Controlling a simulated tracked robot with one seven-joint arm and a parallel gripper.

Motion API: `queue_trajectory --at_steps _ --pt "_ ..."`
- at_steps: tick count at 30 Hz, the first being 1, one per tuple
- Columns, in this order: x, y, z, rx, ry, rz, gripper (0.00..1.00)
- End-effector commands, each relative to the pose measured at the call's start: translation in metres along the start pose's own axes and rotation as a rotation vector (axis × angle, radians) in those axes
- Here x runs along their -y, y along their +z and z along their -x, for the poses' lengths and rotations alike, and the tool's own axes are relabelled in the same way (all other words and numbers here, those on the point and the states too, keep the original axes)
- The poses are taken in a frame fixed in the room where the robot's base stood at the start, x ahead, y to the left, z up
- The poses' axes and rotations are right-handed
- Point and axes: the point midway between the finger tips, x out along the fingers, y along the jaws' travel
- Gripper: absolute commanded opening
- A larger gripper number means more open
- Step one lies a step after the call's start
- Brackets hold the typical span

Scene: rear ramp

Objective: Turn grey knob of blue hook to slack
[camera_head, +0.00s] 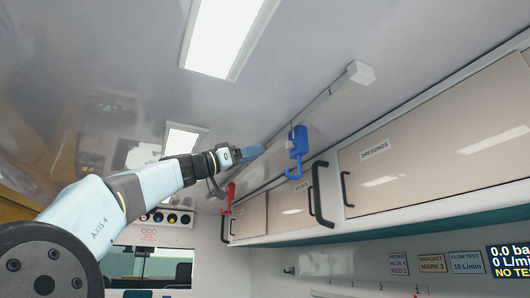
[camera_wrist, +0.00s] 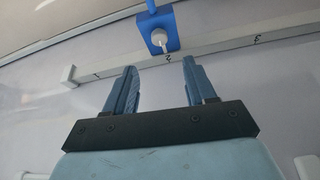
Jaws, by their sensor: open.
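The blue hook (camera_head: 298,150) hangs from the white ceiling rail, its curved end pointing down. Its grey knob (camera_head: 291,144) is on the side facing my gripper.
The white rail (camera_head: 340,92) runs along the ceiling and carries marks. A red hook (camera_head: 227,198) hangs farther back. Overhead cabinets (camera_head: 430,140) with black handles (camera_head: 319,195) stand close on the right. A placard reads "HOOKS BLUE 4 RED 1" (camera_head: 398,264).

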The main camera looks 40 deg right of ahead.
Motion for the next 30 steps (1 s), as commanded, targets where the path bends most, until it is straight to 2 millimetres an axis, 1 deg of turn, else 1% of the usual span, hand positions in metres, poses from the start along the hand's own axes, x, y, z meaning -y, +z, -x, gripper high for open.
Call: queue_trajectory --at_steps 1,3,8,26,30 --pt "0.000 0.000 0.007 -0.001 0.000 0.001 0.55" --pt "0.000 0.000 0.014 -0.001 0.000 0.001 0.55" --pt "-0.001 0.000 0.022 -0.001 0.000 0.001 0.55" --pt "-0.001 0.001 0.023 0.001 -0.001 0.001 0.55" --pt "-0.004 0.008 0.022 0.024 -0.019 0.018 0.55"
